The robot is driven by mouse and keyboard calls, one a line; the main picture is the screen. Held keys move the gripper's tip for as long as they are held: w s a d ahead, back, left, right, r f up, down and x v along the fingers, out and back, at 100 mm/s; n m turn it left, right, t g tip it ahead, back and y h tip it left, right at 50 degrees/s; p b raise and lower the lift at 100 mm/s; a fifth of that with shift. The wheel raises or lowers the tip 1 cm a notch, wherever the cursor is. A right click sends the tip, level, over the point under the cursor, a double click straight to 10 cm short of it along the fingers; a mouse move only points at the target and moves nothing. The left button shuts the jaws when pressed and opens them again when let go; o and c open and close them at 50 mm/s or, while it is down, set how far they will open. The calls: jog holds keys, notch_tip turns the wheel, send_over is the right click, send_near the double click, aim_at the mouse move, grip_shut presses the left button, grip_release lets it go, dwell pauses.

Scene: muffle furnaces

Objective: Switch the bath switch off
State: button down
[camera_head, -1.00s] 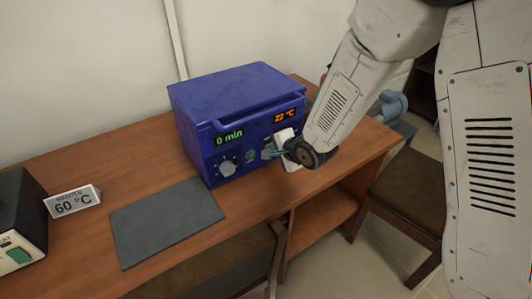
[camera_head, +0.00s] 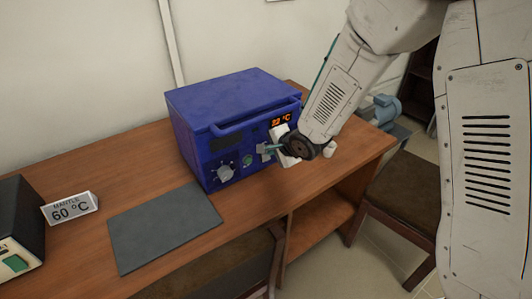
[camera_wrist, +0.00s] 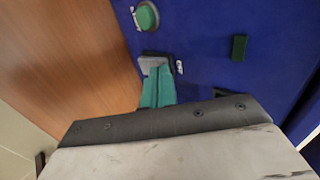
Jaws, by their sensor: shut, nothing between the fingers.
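The blue bath (camera_head: 235,110) stands on the wooden bench, and its front panel (camera_wrist: 215,30) fills much of the wrist view. Its orange temperature display (camera_head: 281,121) is lit, and its timer display (camera_head: 222,142) is dark. A round green button (camera_wrist: 147,16) sits on the panel, with a grey dial (camera_head: 226,172) to its left in the head view. My gripper (camera_wrist: 157,75) is shut and empty, its teal fingers at a small grey piece on the panel, apparently the switch (camera_wrist: 152,60). The fingers partly cover it, so its position and any contact are unclear.
A dark grey mat (camera_head: 165,225) lies on the bench (camera_head: 95,175) in front of the bath. A "MANTLE 60 °C" sign (camera_head: 70,208) and a black device (camera_head: 18,220) are at left. A chair (camera_head: 400,190) stands at right.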

jog(key=shift+s, duration=0.1)
jog(key=v, duration=1.3)
dwell(0.3)
